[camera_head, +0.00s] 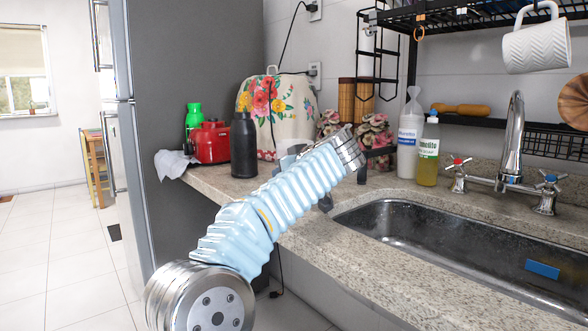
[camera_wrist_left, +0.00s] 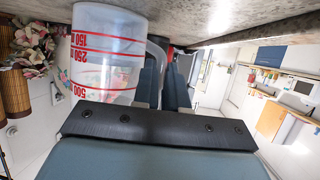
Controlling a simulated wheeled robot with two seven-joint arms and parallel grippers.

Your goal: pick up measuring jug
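The measuring jug (camera_wrist_left: 105,50) is translucent with red markings and red numbers. It shows large and upside down in the left wrist view, with its end against the stone counter at the top of that picture. My right gripper is not in view.
A black bottle (camera_head: 244,146), a red appliance (camera_head: 210,142) and a floral cover (camera_head: 282,105) stand at the back left. Soap bottles (camera_head: 428,155) stand by the sink (camera_head: 450,235) and tap (camera_head: 514,130). A black rack (camera_head: 470,123) hangs above. The front counter strip is clear.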

